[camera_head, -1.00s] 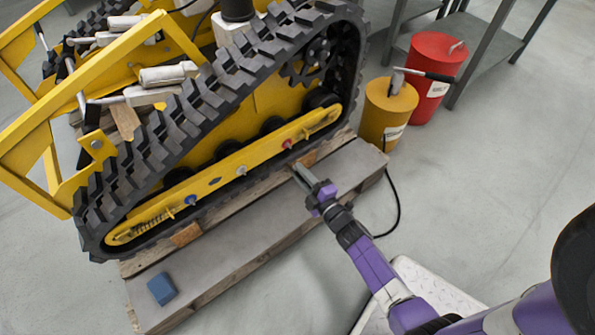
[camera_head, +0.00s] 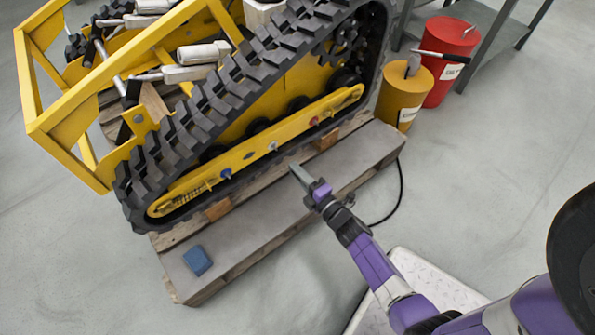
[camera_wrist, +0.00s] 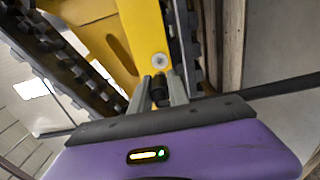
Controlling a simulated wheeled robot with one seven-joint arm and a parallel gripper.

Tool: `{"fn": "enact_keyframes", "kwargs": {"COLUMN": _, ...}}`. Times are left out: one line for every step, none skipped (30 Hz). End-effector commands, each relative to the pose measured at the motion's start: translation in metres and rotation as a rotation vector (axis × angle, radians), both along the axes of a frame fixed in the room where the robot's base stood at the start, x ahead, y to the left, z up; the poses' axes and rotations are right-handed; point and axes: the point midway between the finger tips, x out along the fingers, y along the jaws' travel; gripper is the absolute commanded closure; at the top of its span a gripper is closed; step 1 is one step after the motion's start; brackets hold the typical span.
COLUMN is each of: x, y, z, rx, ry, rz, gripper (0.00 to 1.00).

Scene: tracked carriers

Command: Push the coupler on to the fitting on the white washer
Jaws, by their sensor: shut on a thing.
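The fitting on the white washer (camera_head: 273,147) sits on the yellow side beam of the tracked carrier (camera_head: 250,148). In the wrist view the white washer (camera_wrist: 159,61) is just beyond my fingertips. My gripper (camera_head: 297,173) is low beside the beam, to the lower right of the white washer. In the wrist view my gripper (camera_wrist: 160,88) is shut on the black coupler (camera_wrist: 160,96), which lies between the two grey fingers. The coupler points roughly towards the washer and looks apart from it; the exact gap is unclear. The coupler cannot be made out in the head view.
A blue washer (camera_head: 227,173) and a red washer (camera_head: 314,121) sit on the same beam. A blue block (camera_head: 197,260) lies on the grey-topped pallet (camera_head: 245,235). A black hose (camera_head: 400,190) loops at right. Yellow (camera_head: 402,95) and red (camera_head: 450,60) drums stand behind.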

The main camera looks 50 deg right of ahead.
Motion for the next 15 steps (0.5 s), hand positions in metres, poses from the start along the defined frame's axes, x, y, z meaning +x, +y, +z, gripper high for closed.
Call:
{"fn": "enact_keyframes", "kwargs": {"x": 0.0, "y": 0.0, "z": 0.0, "rx": 0.0, "ry": -0.001, "rz": 0.0, "gripper": 1.0}}
{"fn": "enact_keyframes", "kwargs": {"x": 0.0, "y": 0.0, "z": 0.0, "rx": 0.0, "ry": -0.001, "rz": 0.0, "gripper": 1.0}}
{"fn": "enact_keyframes", "kwargs": {"x": 0.0, "y": 0.0, "z": 0.0, "rx": 0.0, "ry": -0.001, "rz": 0.0, "gripper": 1.0}}
{"fn": "enact_keyframes", "kwargs": {"x": 0.0, "y": 0.0, "z": 0.0, "rx": 0.001, "ry": -0.001, "rz": 0.0, "gripper": 1.0}}
{"fn": "enact_keyframes", "kwargs": {"x": 0.0, "y": 0.0, "z": 0.0, "rx": 0.001, "ry": -0.001, "rz": 0.0, "gripper": 1.0}}
{"fn": "enact_keyframes", "kwargs": {"x": 0.0, "y": 0.0, "z": 0.0, "rx": 0.001, "ry": -0.001, "rz": 0.0, "gripper": 1.0}}
{"fn": "enact_keyframes", "kwargs": {"x": 0.0, "y": 0.0, "z": 0.0, "rx": 0.001, "ry": -0.001, "rz": 0.0, "gripper": 1.0}}
{"fn": "enact_keyframes", "kwargs": {"x": 0.0, "y": 0.0, "z": -0.001, "rx": 0.001, "ry": -0.001, "rz": 0.001, "gripper": 1.0}}
{"fn": "enact_keyframes", "kwargs": {"x": 0.001, "y": 0.001, "z": -0.001, "rx": 0.002, "ry": -0.002, "rz": 0.002, "gripper": 1.0}}
{"fn": "enact_keyframes", "kwargs": {"x": 0.002, "y": 0.0, "z": 0.0, "rx": 0.002, "ry": -0.002, "rz": 0.001, "gripper": 1.0}}
{"fn": "enact_keyframes", "kwargs": {"x": 0.004, "y": -0.001, "z": 0.0, "rx": 0.001, "ry": -0.002, "rz": 0.001, "gripper": 1.0}}
{"fn": "enact_keyframes", "kwargs": {"x": 0.007, "y": -0.002, "z": 0.0, "rx": 0.001, "ry": -0.002, "rz": 0.001, "gripper": 1.0}}
{"fn": "enact_keyframes", "kwargs": {"x": 0.009, "y": -0.002, "z": 0.0, "rx": 0.001, "ry": -0.003, "rz": 0.001, "gripper": 1.0}}
{"fn": "enact_keyframes", "kwargs": {"x": 0.011, "y": -0.003, "z": -0.001, "rx": 0.001, "ry": -0.003, "rz": 0.001, "gripper": 1.0}}
{"fn": "enact_keyframes", "kwargs": {"x": 0.014, "y": -0.004, "z": -0.001, "rx": 0.001, "ry": -0.002, "rz": 0.001, "gripper": 1.0}}
